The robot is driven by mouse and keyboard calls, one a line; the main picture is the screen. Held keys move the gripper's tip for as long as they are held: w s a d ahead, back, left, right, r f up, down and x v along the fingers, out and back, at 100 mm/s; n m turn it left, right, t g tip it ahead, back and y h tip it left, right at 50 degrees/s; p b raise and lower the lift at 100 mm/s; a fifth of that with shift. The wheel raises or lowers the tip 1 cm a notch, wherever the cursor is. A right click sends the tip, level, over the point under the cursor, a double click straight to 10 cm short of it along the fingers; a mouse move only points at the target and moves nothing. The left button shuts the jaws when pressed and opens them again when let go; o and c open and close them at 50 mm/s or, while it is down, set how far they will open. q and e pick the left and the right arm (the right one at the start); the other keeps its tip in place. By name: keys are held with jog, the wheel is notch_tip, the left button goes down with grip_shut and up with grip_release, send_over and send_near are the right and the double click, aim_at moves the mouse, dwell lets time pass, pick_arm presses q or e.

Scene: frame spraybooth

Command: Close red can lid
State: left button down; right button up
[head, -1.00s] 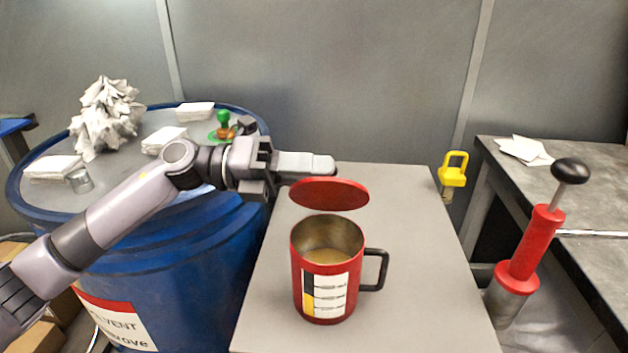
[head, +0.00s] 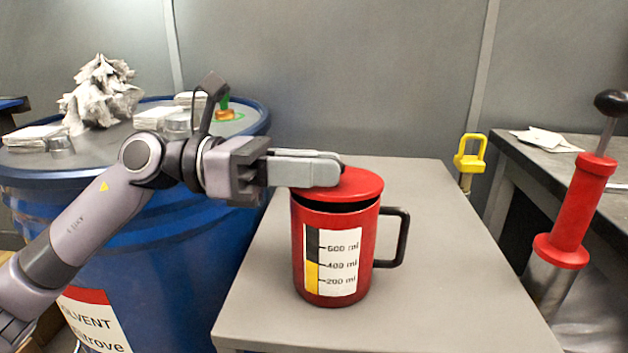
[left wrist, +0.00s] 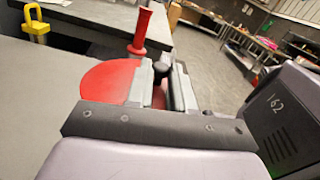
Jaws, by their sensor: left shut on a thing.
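The red can (head: 338,263) is a red mug-like can with a black handle and a volume scale, upright on the grey table. Its round red lid (head: 352,185) lies over the can's mouth, slightly tilted, with a dark gap visible below its front edge. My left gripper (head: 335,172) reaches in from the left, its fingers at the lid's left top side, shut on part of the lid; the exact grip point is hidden. The lid also shows in the left wrist view (left wrist: 108,82), beside the fingers (left wrist: 163,85). My right gripper is not in view.
A blue solvent drum (head: 190,250) stands left, with white stacks and crumpled paper (head: 100,95) on top. A red pump with a black knob (head: 580,205) and a yellow-handled item (head: 469,155) are at the right. The grey table (head: 430,290) is clear around the can.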

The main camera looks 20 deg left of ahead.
pick_arm(q)
jog(key=shift+s+f+m+b, duration=0.2)
jog(key=shift+f+m+b, duration=0.45)
jog(key=shift+m+b, duration=0.25)
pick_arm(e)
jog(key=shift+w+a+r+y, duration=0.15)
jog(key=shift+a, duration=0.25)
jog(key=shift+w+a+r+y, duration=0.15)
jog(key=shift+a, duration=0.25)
pick_arm(q)
jog(key=shift+d, duration=0.1)
jog(key=c, duration=1)
grip_release()
jog(key=b+v, duration=0.1)
jog(key=v, duration=0.6)
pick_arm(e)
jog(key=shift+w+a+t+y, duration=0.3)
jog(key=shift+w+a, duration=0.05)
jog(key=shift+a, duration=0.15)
